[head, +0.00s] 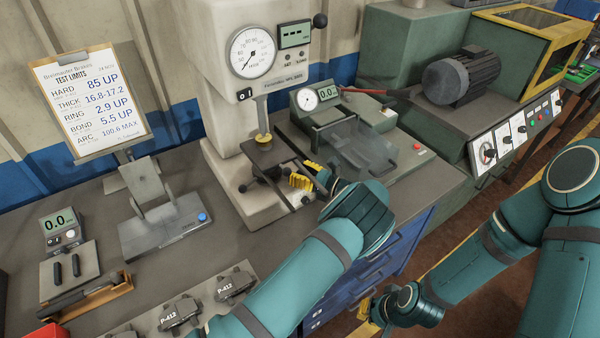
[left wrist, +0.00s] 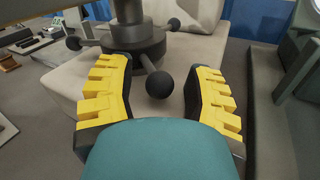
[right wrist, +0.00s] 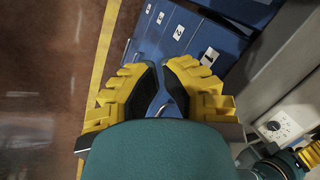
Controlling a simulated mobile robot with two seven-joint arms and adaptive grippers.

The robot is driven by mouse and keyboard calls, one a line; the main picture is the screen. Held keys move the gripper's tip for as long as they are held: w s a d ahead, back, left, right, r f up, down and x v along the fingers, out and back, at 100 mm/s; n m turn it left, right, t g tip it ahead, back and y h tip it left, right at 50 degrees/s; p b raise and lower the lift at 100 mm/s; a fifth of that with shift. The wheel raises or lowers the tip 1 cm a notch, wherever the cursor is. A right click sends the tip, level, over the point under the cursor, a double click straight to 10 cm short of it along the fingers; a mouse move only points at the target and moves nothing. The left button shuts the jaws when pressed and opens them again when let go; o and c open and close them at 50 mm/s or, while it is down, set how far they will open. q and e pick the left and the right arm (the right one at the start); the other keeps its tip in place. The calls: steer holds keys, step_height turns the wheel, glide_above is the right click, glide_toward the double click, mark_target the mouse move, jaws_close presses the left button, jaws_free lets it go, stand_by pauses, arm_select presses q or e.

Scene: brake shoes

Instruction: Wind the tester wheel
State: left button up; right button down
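The tester wheel is a dark hub (left wrist: 130,45) with spokes ending in black ball knobs, low on the pale hardness tester (head: 225,110). In the left wrist view one ball knob (left wrist: 159,84) lies between my left fingers, with clear space on both sides. Two further knobs show at the left (left wrist: 74,43) and behind (left wrist: 174,24). My left gripper (head: 308,177) is open at the front of the tester, and in the head view it hides part of the wheel. My right gripper (right wrist: 160,68) is empty, its fingertips only a little apart, low beside the blue drawers.
A gauge unit with a clear cover (head: 365,150) stands right of the tester. The bench (head: 250,245) carries a limits board (head: 88,100), a grey stand and several brake shoes marked P-412 (head: 234,284). A grinder with a motor (head: 460,75) stands at the right.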

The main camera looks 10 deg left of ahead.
arm_select(q)
jaws_close()
steer(key=s+m+t+p, duration=0.1)
steer(key=p, duration=0.1)
steer(key=m+t+h+p, duration=0.1)
steer(key=shift+s+r+t+p, duration=0.2)
steer(key=shift+s+t+p, duration=0.1)
steer(key=shift+s+p, duration=0.05)
steer(key=shift+s+f+m+t+h+p, duration=0.15)
steer(key=shift+s+m+t+h+p, duration=0.3)
steer(key=shift+t, duration=0.25)
steer(key=shift+w, duration=0.1)
steer(key=shift+o, duration=1.3)
jaws_free()
steer(key=v, duration=1.2)
